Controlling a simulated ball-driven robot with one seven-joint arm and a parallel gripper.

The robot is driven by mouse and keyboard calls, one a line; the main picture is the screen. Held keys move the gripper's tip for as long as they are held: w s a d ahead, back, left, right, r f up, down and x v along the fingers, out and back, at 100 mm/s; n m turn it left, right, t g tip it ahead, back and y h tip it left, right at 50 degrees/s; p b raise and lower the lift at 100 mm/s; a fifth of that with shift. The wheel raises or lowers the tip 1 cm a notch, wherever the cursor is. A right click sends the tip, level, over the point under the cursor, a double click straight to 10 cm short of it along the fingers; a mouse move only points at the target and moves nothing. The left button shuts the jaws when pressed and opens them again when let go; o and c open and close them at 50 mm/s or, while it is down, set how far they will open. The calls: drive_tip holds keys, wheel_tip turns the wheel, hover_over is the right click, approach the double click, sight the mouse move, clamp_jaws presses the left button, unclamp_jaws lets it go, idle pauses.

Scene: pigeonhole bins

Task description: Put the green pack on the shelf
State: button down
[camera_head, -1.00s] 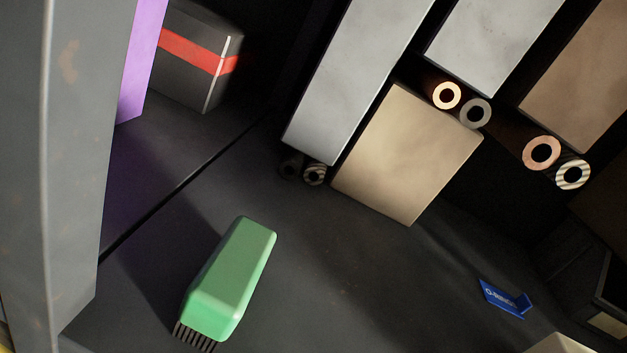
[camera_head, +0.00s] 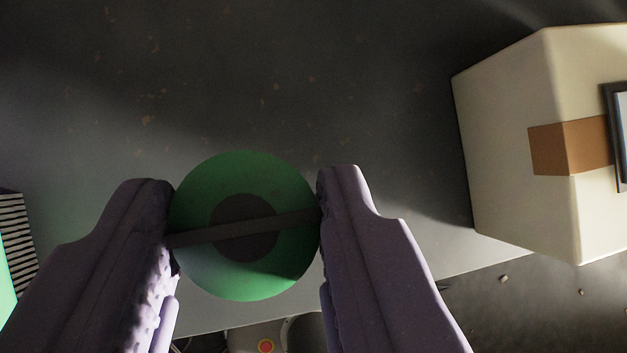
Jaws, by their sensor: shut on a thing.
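The green pack (camera_head: 244,168) shows end-on as a round green face with a dark round centre and a dark band across it. It lies between the two purple fingers of my gripper (camera_head: 245,222), low and left of the middle of the view. The fingers are shut on its left and right sides. The far side of the pack is hidden. The dark grey surface behind it looks like a worn metal shelf board (camera_head: 270,85), speckled with rust; I cannot tell whether the pack touches it.
A cream box (camera_head: 500,120) with a brown band stands on the grey surface at the right. A bright green thing with a black-and-white striped part (camera_head: 16,240) is cut off at the left edge. The surface ends at a front edge low in view. The surface above the pack is clear.

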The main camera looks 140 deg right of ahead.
sight(263, 220)
drive_tip(key=shift+f+b, duration=0.1)
drive_tip(key=shift+b, duration=0.3)
wheel_tip(263, 220, down, 8)
drive_tip(key=b, duration=0.7)
drive_tip(key=shift+b, duration=0.35)
drive_tip(key=shift+f+b, duration=0.3)
drive_tip(key=shift+b, duration=0.05)
drive_tip(key=c, duration=0.9)
unclamp_jaws()
drive_tip(key=o, duration=0.5)
drive_tip(key=shift+r, duration=0.1)
